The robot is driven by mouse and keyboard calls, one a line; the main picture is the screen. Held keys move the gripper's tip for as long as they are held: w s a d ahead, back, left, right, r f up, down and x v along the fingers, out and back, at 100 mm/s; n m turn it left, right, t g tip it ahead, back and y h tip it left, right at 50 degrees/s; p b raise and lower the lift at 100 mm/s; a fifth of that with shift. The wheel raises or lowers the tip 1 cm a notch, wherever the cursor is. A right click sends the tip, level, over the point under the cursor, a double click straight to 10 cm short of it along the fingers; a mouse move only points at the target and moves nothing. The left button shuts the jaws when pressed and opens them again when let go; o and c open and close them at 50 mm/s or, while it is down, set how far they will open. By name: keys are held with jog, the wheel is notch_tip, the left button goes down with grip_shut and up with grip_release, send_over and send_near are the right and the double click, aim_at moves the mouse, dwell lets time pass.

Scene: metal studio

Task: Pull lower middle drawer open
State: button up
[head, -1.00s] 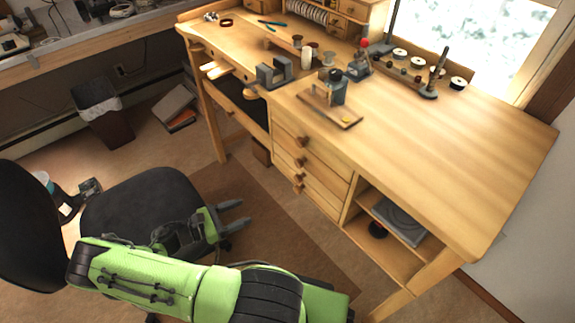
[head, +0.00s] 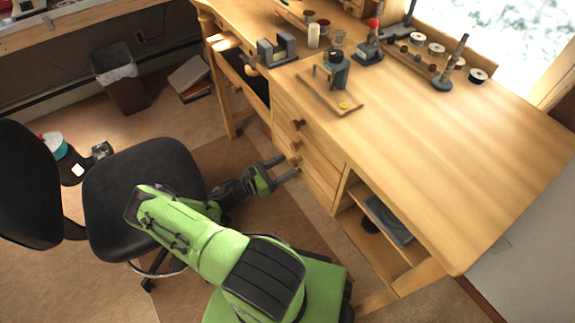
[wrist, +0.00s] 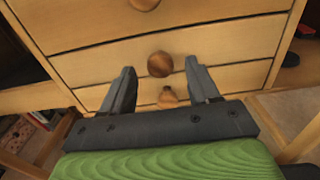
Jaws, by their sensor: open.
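The wooden drawer stack (head: 318,172) is in the bench front, and its drawers look shut. Round wooden knobs show on it. The lower middle drawer, seemingly the third one down, has its knob (head: 295,160) just above my gripper (head: 283,168) in the head view. In the wrist view, that knob (wrist: 160,64) appears between the tips of my gripper (wrist: 160,68), whose two dark fingers are apart and point at the drawer fronts. Another knob (wrist: 167,97) shows lower down between the fingers. I see no finger contact with a knob, and the remaining distance is unclear.
A black office chair (head: 140,185) stands left of my arm. The bench top (head: 430,150) overhangs the drawers and carries tools and spools. An open shelf (head: 375,245) is right of the drawers. A waste bin (head: 122,82) stands on the floor at upper left.

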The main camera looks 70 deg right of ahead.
jog(key=shift+x, duration=0.9)
grip_shut()
